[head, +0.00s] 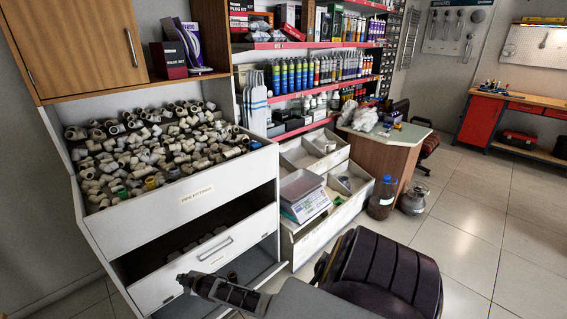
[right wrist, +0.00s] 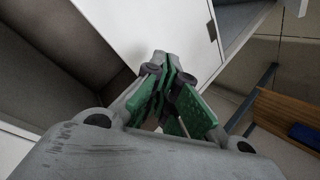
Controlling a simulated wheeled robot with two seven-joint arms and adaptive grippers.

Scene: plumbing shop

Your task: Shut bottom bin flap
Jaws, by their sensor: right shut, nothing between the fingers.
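A white cabinet (head: 205,192) stands at the left in the head view, its top bin full of pipe fittings. Below it, a white flap (head: 165,287) with a bar handle (head: 215,250) slants under a dark opening holding a few fittings. Another opening (head: 236,274) shows beneath this flap, partly hidden by my right arm. My right gripper (head: 184,281) is shut and empty, its tips in front of the flap's lower part. In the right wrist view the shut fingers (right wrist: 164,64) point at the white panel (right wrist: 145,28); contact is unclear. My left gripper is out of view.
A low white bin unit with a scale (head: 304,196) stands right of the cabinet. A blue-capped jug (head: 382,197), a gas cylinder (head: 414,200) and a counter (head: 376,150) are beyond it. A dark chair-like shape (head: 385,270) is at the front. Tiled floor at the right is clear.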

